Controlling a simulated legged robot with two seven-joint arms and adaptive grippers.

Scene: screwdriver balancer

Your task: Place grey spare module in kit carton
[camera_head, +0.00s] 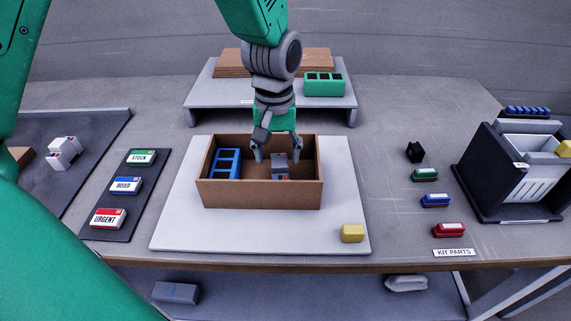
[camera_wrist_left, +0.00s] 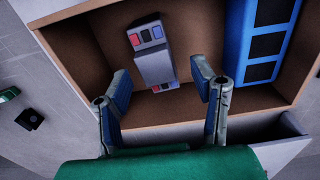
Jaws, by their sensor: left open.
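The grey spare module (camera_head: 279,160) is inside the brown kit carton (camera_head: 262,195), right of its middle. In the left wrist view the module (camera_wrist_left: 153,64) has red and blue patches on its end. My left gripper (camera_head: 276,152) is over the carton with its fingers open, one on each side of the module. In the left wrist view the open fingers (camera_wrist_left: 160,78) stand apart from the module, with gaps visible. Whether the module lies flat on the carton floor is hard to tell. My right gripper is not in view.
A blue tray-like part (camera_head: 226,163) stands in the carton's left side. The carton sits on a pale board (camera_head: 180,225) with a yellow block (camera_head: 352,233) at its front right. A raised shelf (camera_head: 205,95) holds a green part (camera_head: 324,84) behind. A dark rack (camera_head: 510,170) stands right.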

